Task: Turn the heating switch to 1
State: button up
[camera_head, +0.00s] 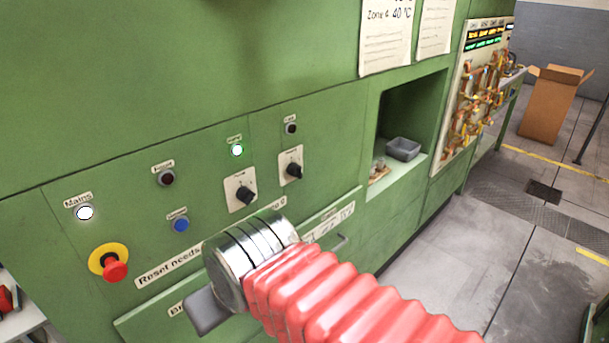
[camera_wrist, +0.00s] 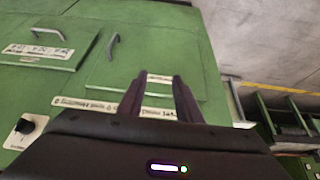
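Two black rotary switches on cream plates sit on the green panel in the head view: a left one (camera_head: 243,191) and a right one (camera_head: 291,166). Their labels and positions are too small to read, so I cannot tell which is the heating switch. One black knob (camera_wrist: 24,126) shows at the left edge of the wrist view. My gripper (camera_wrist: 160,80) has its two dark fingers apart with nothing between them.
A red emergency button (camera_head: 115,271), a white lamp (camera_head: 85,213), a green lamp (camera_head: 237,150) and a blue button (camera_head: 181,225) are on the panel. A recess holds a grey tray (camera_head: 403,149). Drawer handles (camera_wrist: 113,46) stick out. Floor at right is clear before a cardboard box (camera_head: 548,108).

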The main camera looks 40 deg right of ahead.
jog(key=shift+o, duration=1.4)
jog(key=shift+d+f, duration=0.1)
jog(key=m+t+y, duration=0.2)
jog(key=m+t, duration=1)
jog(key=m, duration=1.2)
send_near(297, 171)
jog(key=s+d, duration=0.1)
jog(key=s, duration=0.4)
jog(key=shift+s+d+f+n, duration=0.2)
jog(key=shift+d+f+n, duration=0.1)
jog(key=shift+f, duration=0.15)
jog(key=shift+w+a, duration=0.1)
jog(key=shift+w, duration=0.05)
jog(key=shift+w+a, duration=0.25)
jog(key=shift+w, duration=2)
jog(key=shift+w+a, duration=0.3)
jog(key=shift+w, duration=1.95)
jog(key=shift+w+a, duration=0.25)
jog(key=shift+w, duration=2)
